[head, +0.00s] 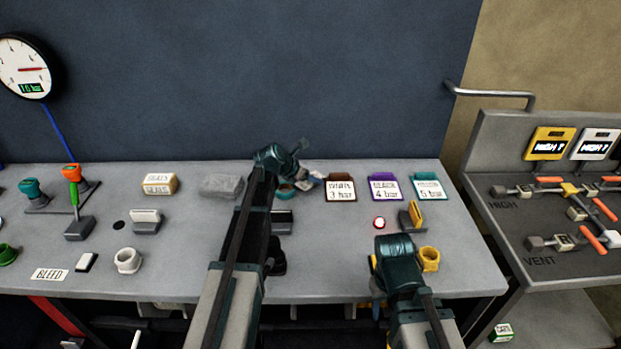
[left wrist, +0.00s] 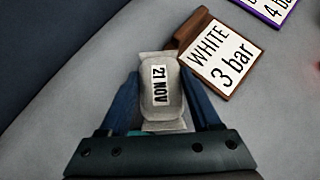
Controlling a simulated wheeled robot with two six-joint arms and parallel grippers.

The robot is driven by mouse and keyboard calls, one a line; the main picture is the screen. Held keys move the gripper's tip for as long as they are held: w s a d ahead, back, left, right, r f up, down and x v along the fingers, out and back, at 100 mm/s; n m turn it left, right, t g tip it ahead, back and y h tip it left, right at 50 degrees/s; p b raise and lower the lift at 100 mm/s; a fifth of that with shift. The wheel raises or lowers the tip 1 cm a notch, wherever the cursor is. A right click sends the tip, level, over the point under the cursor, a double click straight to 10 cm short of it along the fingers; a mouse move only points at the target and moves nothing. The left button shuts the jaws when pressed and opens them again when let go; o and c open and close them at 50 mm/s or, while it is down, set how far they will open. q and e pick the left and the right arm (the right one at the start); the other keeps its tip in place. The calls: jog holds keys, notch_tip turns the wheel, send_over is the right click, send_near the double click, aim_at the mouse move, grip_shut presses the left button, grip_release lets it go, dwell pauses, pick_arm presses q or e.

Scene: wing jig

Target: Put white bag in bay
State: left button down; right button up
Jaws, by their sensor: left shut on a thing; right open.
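The white bag (left wrist: 165,110) is a small pale packet with a printed label, 21 NOV. It sits between the two blue fingers of my left gripper (left wrist: 161,82), which is shut on it. In the head view my left gripper (head: 312,180) is over the back of the bench, just left of a brown-framed plaque (head: 340,188). The plaque reads WHITE 3 bar in the left wrist view (left wrist: 223,60), where it lies right beside the bag. I cannot tell if the bag touches the surface. My right gripper (head: 376,287) is open near the bench's front edge, partly hidden by its wrist.
A purple plaque (head: 385,187) and a teal plaque (head: 428,186) stand to the right. A grey block (head: 221,186) lies left of my left arm. A yellow cup (head: 429,260) is beside my right wrist. A red button (head: 379,222) sits mid-bench.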

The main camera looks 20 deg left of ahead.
pick_arm(q)
notch_tip(320, 180, up, 9)
jog(key=p, duration=0.8)
jog(key=shift+r+p, duration=0.15)
jog(key=shift+p, duration=0.15)
